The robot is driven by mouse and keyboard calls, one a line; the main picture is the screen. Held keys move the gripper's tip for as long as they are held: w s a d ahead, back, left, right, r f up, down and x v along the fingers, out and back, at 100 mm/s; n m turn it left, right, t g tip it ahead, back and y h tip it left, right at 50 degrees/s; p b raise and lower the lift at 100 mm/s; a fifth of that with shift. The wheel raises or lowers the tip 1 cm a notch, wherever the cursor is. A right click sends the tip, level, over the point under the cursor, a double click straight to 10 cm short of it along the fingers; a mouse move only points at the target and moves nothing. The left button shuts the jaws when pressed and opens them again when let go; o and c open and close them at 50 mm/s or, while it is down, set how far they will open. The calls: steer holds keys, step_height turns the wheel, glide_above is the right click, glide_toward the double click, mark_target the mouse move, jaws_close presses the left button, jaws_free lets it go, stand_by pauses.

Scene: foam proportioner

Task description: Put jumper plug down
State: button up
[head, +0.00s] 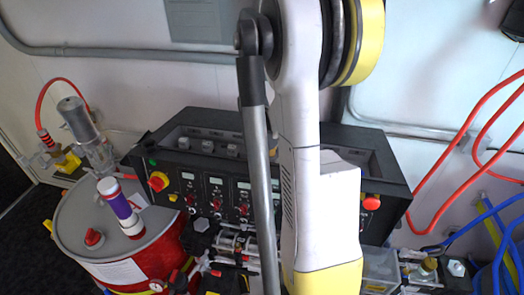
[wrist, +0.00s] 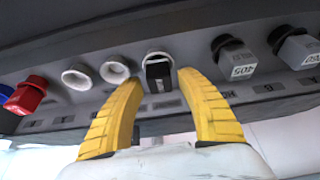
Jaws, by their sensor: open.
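My gripper (wrist: 160,88) has two yellow fingers, open, in the wrist view. Between the fingertips is a small black plug (wrist: 158,73) with a pale stripe, in a white-rimmed socket of a dark panel (wrist: 60,113). The fingers stand either side of it, and I cannot tell whether they touch it. It looks like the jumper plug, though no label confirms this. In the head view my arm crosses the black console (head: 200,150), and my gripper is hidden.
Two white-rimmed sockets (wrist: 77,77) and a red plug (wrist: 27,94) lie left of the fingers. Grey plugs, one marked 405 (wrist: 236,61), stand close on the right. In the head view a red drum (head: 150,262) stands left, and red hoses (head: 452,150) hang right.

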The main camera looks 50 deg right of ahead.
steer(key=v, duration=1.2)
steer(key=s+a+r+n+t+y, duration=0.1)
steer(key=a+n, duration=0.5)
steer(key=a, duration=1)
steer(key=s+a+r+n+t+y, duration=0.2)
steer(key=s+a+n+t+y, duration=0.1)
steer(key=a, duration=1.4)
steer(key=s+n+t, duration=0.1)
steer(key=s+n, duration=0.1)
steer(key=n, duration=0.1)
steer(key=shift+n, duration=0.3)
steer(key=shift+s, duration=0.1)
